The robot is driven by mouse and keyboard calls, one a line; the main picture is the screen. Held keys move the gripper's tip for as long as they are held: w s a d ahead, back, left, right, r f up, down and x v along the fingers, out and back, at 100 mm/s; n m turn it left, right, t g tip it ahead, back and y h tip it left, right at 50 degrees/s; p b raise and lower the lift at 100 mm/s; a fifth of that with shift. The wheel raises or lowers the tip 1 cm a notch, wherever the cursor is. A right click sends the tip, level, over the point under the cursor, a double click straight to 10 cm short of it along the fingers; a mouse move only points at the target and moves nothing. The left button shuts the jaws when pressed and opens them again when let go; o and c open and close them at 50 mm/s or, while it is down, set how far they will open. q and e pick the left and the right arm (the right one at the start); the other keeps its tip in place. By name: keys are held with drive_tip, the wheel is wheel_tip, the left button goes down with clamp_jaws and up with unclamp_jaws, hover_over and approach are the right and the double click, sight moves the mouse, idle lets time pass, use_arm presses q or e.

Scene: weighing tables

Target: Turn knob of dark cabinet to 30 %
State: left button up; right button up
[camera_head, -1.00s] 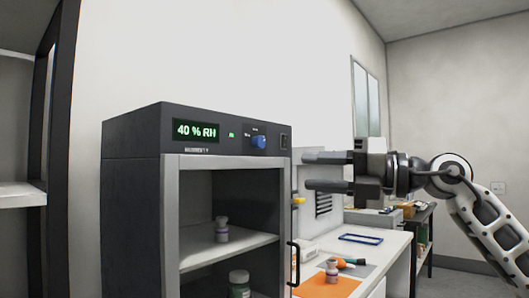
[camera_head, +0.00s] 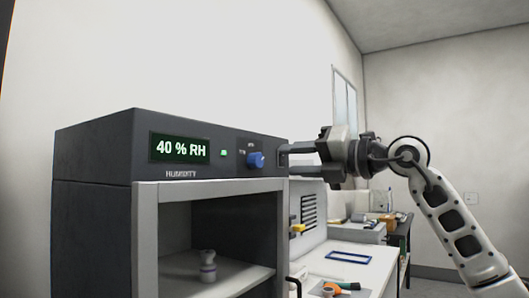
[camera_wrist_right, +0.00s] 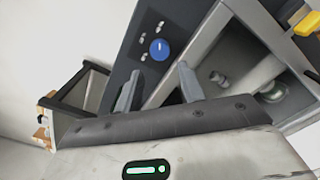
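The blue knob (camera_head: 256,160) is on the front panel, right of the display. It also shows in the wrist view as a round blue knob (camera_wrist_right: 159,49) with small marks around it. My right gripper (camera_head: 284,160) is just right of the knob in the head view, fingers apart and empty. In the wrist view the open right gripper (camera_wrist_right: 158,82) has the knob beyond and between its fingertips, apparently not touching. My left gripper is not in view.
Below the panel, a light-framed opening (camera_head: 146,240) shows a shelf with a small bottle (camera_head: 208,266). A white bench (camera_head: 375,275) with a blue-framed item (camera_head: 349,257) and an orange-and-green tool lies to the right.

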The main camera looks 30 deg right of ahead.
sight(260, 161)
drive_tip(key=p+x, duration=0.2)
drive_tip(key=x, duration=0.5)
drive_tip(key=shift+w+a, duration=0.15)
drive_tip(key=shift+w, duration=0.1)
drive_tip(key=c, duration=0.7)
